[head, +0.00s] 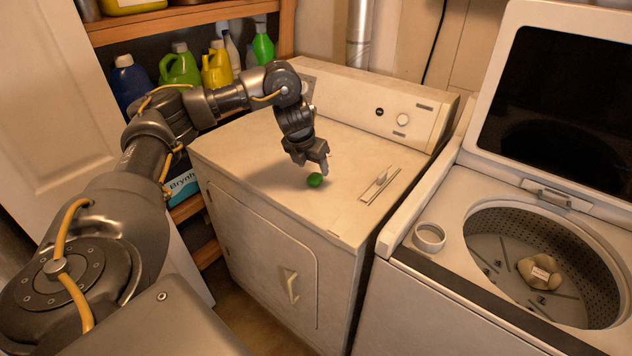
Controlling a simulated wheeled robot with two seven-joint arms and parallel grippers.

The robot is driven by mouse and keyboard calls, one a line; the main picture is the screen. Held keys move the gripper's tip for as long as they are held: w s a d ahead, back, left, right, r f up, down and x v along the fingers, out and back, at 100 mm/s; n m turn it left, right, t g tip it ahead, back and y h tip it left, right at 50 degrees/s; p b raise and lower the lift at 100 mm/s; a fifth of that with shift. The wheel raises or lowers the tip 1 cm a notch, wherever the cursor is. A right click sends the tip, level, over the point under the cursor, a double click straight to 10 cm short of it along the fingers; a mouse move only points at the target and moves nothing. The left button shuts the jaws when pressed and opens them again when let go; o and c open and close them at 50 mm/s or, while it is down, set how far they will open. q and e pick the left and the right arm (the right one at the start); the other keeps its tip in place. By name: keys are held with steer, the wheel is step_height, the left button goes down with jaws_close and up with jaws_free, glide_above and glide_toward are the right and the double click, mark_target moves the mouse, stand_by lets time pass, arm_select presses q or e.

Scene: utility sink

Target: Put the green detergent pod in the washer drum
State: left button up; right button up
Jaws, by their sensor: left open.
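The green detergent pod (315,180) is a small round ball on top of the white dryer-like machine in the middle. My left gripper (314,169) points down right above the pod, with its fingers open. I cannot tell whether the fingers touch the pod or stand around it. The washer drum (483,236) is at the right, under a raised lid (557,95). A crumpled tan item with a pale label (540,271) lies at the drum's bottom. My right gripper is out of view.
A flat tray-like slot piece (380,184) lies right of the pod. A white round cup or ring (428,237) sits on the washer's left rim. Shelves with bottles (180,67) stand behind my left arm. A gap separates the two machines.

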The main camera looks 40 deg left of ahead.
mark_target(315, 175)
arm_select(q)
steer(key=p+x, duration=0.1)
steer(key=x, duration=0.4)
steer(key=shift+s+a+f, duration=0.1)
steer(key=shift+c, duration=0.3)
steer(key=c, duration=1.1)
steer(key=shift+o, duration=0.2)
